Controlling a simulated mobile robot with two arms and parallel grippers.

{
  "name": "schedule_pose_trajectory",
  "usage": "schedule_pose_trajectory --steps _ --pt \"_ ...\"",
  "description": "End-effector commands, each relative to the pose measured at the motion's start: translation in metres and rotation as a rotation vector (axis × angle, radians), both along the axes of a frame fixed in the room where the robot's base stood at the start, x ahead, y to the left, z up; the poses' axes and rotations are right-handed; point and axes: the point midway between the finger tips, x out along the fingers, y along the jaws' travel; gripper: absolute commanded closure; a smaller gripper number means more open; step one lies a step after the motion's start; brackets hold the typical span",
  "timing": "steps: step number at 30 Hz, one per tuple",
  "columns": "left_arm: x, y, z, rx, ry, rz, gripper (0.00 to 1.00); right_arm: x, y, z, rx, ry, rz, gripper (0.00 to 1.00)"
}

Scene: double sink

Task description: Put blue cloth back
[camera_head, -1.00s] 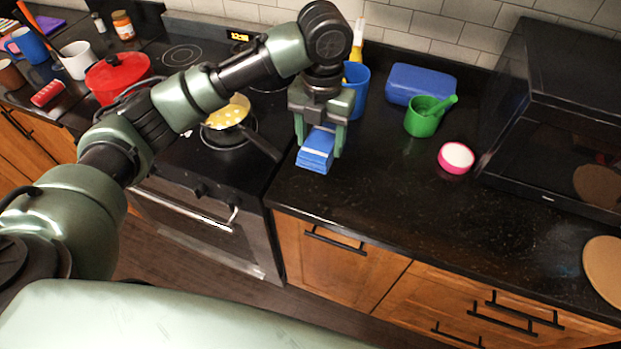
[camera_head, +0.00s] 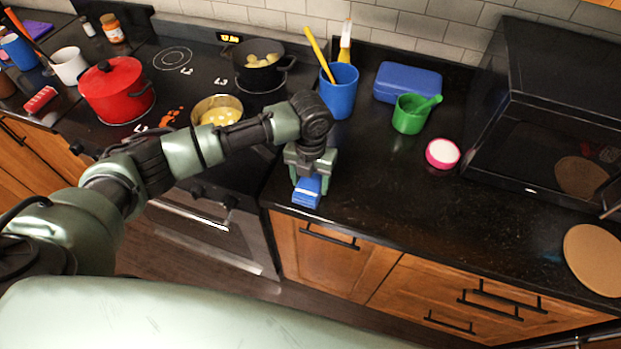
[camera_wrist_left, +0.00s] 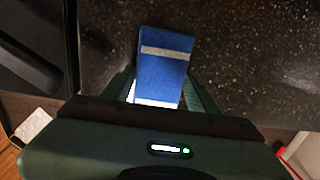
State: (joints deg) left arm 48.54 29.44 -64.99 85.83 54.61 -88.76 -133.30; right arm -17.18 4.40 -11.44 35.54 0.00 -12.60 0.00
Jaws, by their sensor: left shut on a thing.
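The blue cloth (camera_head: 306,193) is a small folded block with a white stripe. My left gripper (camera_head: 311,187) is shut on it, pointing down at the front edge of the black counter, just right of the stove. In the left wrist view the cloth (camera_wrist_left: 166,68) sticks out between the two fingers of the left gripper (camera_wrist_left: 166,92), with dark counter beyond it. I cannot tell whether the cloth touches the counter. My right gripper is not in view.
On the black counter (camera_head: 390,190) stand a blue cup (camera_head: 342,98) with utensils, a blue box (camera_head: 408,83), a green cup (camera_head: 409,117) and a pink-rimmed bowl (camera_head: 443,154). A microwave (camera_head: 545,110) is at right. Pots, including a red one (camera_head: 115,93), stand on the stove. Mid-counter is clear.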

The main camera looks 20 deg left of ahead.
Motion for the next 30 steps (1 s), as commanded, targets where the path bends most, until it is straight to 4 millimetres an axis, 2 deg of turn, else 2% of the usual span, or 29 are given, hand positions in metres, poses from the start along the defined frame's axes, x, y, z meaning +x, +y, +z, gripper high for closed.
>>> schedule_pose_trajectory --steps 7,8,10,19,23,26,30 --pt "0.000 0.000 -0.003 0.000 0.000 0.000 0.73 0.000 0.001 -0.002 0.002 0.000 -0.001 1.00" --pt "0.000 0.000 -0.003 0.000 0.000 0.000 0.38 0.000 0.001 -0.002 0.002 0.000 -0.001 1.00" --pt "0.000 0.000 -0.003 0.000 0.000 0.000 0.19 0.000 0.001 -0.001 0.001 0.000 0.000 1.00" --pt "0.000 0.000 -0.002 0.000 0.000 0.001 0.19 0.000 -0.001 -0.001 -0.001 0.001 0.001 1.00" --pt "0.001 0.000 0.005 -0.002 -0.002 0.001 0.19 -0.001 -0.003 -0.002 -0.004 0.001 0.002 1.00" --pt "0.002 0.000 0.019 -0.002 -0.004 0.000 0.19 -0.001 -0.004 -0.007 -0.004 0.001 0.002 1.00" --pt "0.002 0.000 0.050 -0.002 -0.006 0.000 0.19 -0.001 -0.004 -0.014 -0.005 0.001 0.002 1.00"
